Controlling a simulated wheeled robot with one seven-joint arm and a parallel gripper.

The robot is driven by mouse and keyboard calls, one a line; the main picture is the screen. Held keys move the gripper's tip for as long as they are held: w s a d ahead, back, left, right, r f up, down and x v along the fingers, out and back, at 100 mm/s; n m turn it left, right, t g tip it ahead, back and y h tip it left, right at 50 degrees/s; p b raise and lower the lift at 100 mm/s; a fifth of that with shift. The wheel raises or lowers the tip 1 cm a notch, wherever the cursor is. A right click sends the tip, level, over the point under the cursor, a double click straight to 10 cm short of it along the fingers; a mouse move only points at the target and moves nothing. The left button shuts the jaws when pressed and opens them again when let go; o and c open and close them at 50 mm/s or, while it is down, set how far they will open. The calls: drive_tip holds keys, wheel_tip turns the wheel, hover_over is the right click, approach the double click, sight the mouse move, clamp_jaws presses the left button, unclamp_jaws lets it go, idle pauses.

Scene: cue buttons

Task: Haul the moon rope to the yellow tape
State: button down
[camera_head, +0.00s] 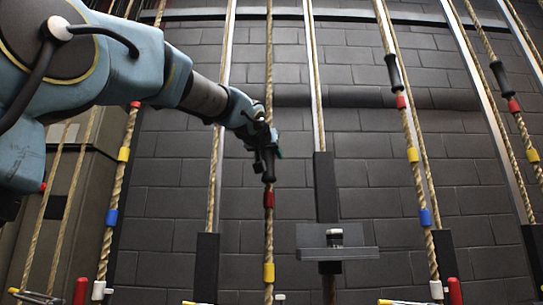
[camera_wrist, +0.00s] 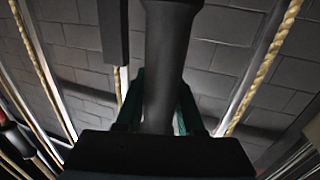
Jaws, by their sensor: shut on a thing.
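My gripper (camera_head: 267,152) is shut on a black handle (camera_head: 268,172) on the middle rope (camera_head: 269,60) in the head view. In the wrist view the dark handle (camera_wrist: 165,60) stands between the two teal fingers of my gripper (camera_wrist: 160,100). A red tape band (camera_head: 268,199) sits just below the handle, and the yellow tape (camera_head: 268,272) is well below it on the same rope. No moon mark is readable in either view, so I cannot tell from a sign which rope is the moon one.
To the left is a rope with red, yellow, blue and white bands (camera_head: 123,154). To the right, similar ropes carry black handles (camera_head: 393,72) (camera_head: 500,75). A grey plate (camera_head: 337,240) stands right of the held rope. Red levers (camera_head: 80,290) (camera_head: 455,291) are at the bottom. A dark brick wall (camera_head: 350,130) is behind.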

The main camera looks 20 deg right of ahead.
wheel_tip(320, 180, down, 6)
drive_tip(key=b, duration=0.3)
drive_tip(key=shift+r+b, duration=0.25)
drive_tip(key=shift+b, duration=0.1)
drive_tip(key=shift+r, duration=0.1)
drive_tip(key=c, duration=0.5)
unclamp_jaws()
drive_tip(key=p+v, duration=0.1)
drive_tip(key=v, duration=0.9)
drive_tip(key=shift+s+a, duration=0.25)
drive_tip(key=shift+s, duration=0.05)
